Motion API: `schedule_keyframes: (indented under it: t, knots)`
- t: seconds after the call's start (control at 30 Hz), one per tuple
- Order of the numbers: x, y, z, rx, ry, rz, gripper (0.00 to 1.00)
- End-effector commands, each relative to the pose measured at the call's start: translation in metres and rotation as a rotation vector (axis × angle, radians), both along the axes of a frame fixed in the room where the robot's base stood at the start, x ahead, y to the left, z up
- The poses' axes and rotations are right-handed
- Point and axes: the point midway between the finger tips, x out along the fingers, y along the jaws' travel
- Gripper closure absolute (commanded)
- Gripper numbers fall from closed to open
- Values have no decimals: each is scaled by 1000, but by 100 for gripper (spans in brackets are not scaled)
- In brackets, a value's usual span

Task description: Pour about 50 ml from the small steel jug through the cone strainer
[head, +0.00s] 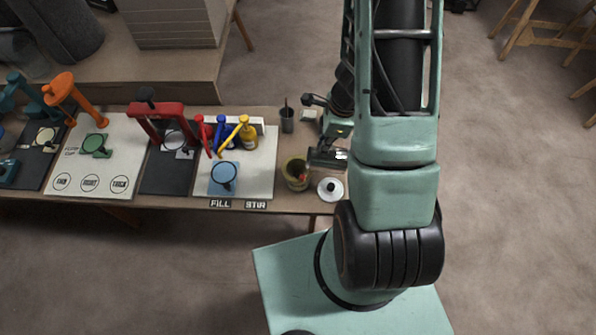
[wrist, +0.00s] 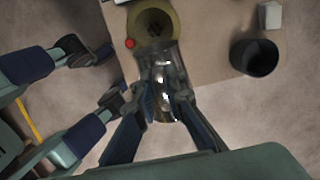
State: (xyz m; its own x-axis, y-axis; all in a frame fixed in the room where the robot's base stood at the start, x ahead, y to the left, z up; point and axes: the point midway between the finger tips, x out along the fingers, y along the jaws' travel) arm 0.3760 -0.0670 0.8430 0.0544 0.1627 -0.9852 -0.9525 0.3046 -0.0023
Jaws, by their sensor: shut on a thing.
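My gripper (wrist: 164,94) is shut on the small steel jug (wrist: 166,72), which shows shiny grey between the fingers in the wrist view. In the head view my gripper (head: 328,156) hangs over the right end of the bench, and the jug is mostly hidden by it. A round olive-yellow vessel (wrist: 155,14) with a dark middle lies just beyond the jug; it also shows in the head view (head: 288,180). I take its dark inside for the cone strainer, but its shape is unclear. I cannot tell the jug's tilt or whether liquid flows.
A small red knob (wrist: 129,43) is beside the olive vessel. A dark cup (wrist: 254,58) stands apart; it also shows in the head view (head: 287,121). A white lid-like disc (head: 330,189) lies near the bench's front edge. Clamps and mats (head: 260,180) fill the left.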

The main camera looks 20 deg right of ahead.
Motion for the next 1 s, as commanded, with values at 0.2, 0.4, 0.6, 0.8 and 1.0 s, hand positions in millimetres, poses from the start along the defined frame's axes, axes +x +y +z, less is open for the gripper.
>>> schedule_keyframes:
  t: [0.2, 0.4, 0.6, 0.8, 1.0]
  knots:
    - [0, -4, -1, 14, -6, 0, 100]
    - [-4, -15, -7, 66, -25, -3, 100]
    - [-8, -29, -11, 138, -48, -2, 100]
    - [-10, -36, -18, 220, -76, -1, 100]
    - [-12, -44, -21, 317, -106, 0, 100]
